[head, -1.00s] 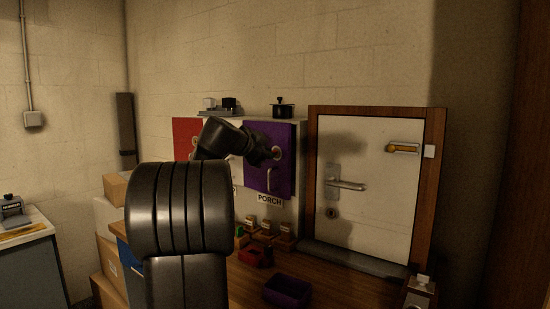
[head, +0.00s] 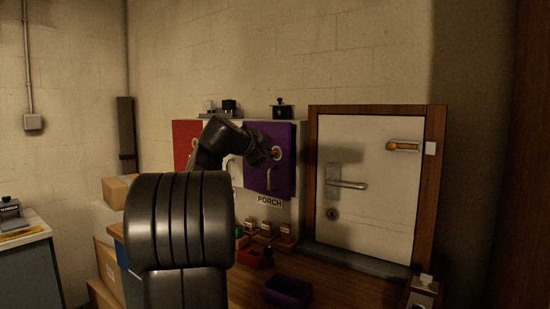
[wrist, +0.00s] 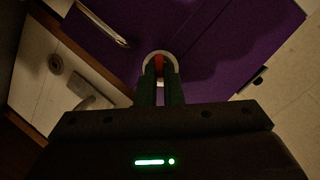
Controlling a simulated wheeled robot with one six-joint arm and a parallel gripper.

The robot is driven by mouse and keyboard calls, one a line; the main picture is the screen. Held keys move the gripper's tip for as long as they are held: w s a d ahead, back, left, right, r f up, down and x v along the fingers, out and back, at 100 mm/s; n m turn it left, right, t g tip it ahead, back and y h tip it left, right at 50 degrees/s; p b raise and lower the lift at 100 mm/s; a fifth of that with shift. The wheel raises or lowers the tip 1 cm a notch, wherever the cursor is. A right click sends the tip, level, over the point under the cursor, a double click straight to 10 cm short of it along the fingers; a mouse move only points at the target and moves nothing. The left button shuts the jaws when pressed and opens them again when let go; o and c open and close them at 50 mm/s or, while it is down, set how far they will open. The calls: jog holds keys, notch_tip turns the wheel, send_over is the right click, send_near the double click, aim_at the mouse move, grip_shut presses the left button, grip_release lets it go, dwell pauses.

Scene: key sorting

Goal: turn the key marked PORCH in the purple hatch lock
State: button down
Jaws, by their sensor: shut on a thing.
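The purple hatch (head: 262,180) has a pale lock ring (head: 278,153) and a light handle (head: 269,178). A PORCH label (head: 270,202) shows below the hatch. My gripper (head: 272,154) is at the lock ring. In the wrist view, my gripper (wrist: 160,76) is shut on a red-orange key (wrist: 159,63), which lines up with the ring (wrist: 171,57). The fingers hide most of the key; its marking and how deep it sits cannot be seen. The hatch (wrist: 220,40) looks closed.
A red hatch (head: 184,140) is to the left. A wood-framed white door (head: 385,215) with a lever handle (head: 350,184) stands to the right. Below are a purple tray (head: 288,291), a red tray (head: 256,259) and several small labelled blocks (head: 266,229) on the wooden bench.

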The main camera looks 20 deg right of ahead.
jog(key=shift+s+d+f+m+t+b, duration=0.1)
jog(key=shift+m+t+b, duration=0.7)
jog(key=shift+b, duration=1.85)
jog(key=shift+s+f+m+t+b, duration=0.1)
jog(key=shift+m+t+b, duration=0.3)
jog(key=shift+m+b, duration=1.55)
jog(key=shift+f+m+t+b, duration=0.2)
jog(key=shift+m+t+b, duration=0.65)
jog(key=shift+b, duration=3.3)
jog(key=c, duration=1.5)
grip_release()
jog(key=shift+d+r, duration=0.1)
